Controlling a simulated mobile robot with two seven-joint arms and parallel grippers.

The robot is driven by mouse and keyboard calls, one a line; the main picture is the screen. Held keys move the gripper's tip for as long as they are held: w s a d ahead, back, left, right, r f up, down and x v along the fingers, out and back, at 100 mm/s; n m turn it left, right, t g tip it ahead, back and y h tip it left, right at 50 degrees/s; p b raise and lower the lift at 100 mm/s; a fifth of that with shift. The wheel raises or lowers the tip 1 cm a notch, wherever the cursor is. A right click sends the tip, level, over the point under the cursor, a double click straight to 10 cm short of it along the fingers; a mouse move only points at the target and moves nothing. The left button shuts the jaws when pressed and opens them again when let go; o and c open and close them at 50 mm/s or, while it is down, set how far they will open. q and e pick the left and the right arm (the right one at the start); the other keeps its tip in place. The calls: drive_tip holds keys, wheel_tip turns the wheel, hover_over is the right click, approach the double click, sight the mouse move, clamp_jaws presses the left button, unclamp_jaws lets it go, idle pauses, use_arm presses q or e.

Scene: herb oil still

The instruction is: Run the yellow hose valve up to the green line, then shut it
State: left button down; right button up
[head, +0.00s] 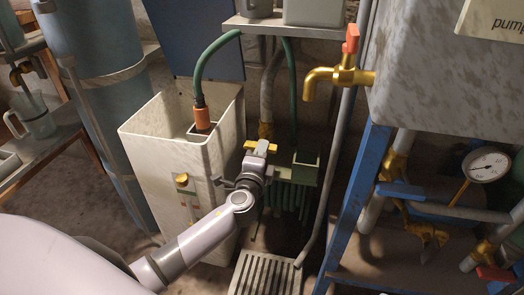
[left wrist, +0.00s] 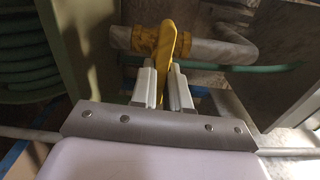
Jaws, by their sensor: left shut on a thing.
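The yellow valve handle (head: 261,147) is in the middle of the head view, on a grey hose in front of a green rack. My left gripper (head: 257,163) is at it. In the left wrist view the yellow handle (left wrist: 172,58) stands between the two fingers (left wrist: 163,88), which are shut on it. It lies across the grey hose (left wrist: 210,50), beside a yellow collar (left wrist: 145,39). A tall pale tank (head: 150,150) stands left of the gripper, with a narrow gauge strip on its front. I cannot make out a green line or the liquid level. My right gripper is not in view.
A green hose (head: 208,55) with an orange end (head: 201,117) drops into the tank. A brass tap (head: 336,78) with a red handle hangs at the upper right. A blue frame (head: 357,195) and a dial gauge (head: 486,165) stand right. A slatted grate (head: 266,274) lies below.

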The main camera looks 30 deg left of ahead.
use_arm(q)
drive_tip(key=c, duration=1.1)
unclamp_jaws()
drive_tip(key=shift+p+v, duration=0.7)
drive_tip(key=shift+v, duration=2.85)
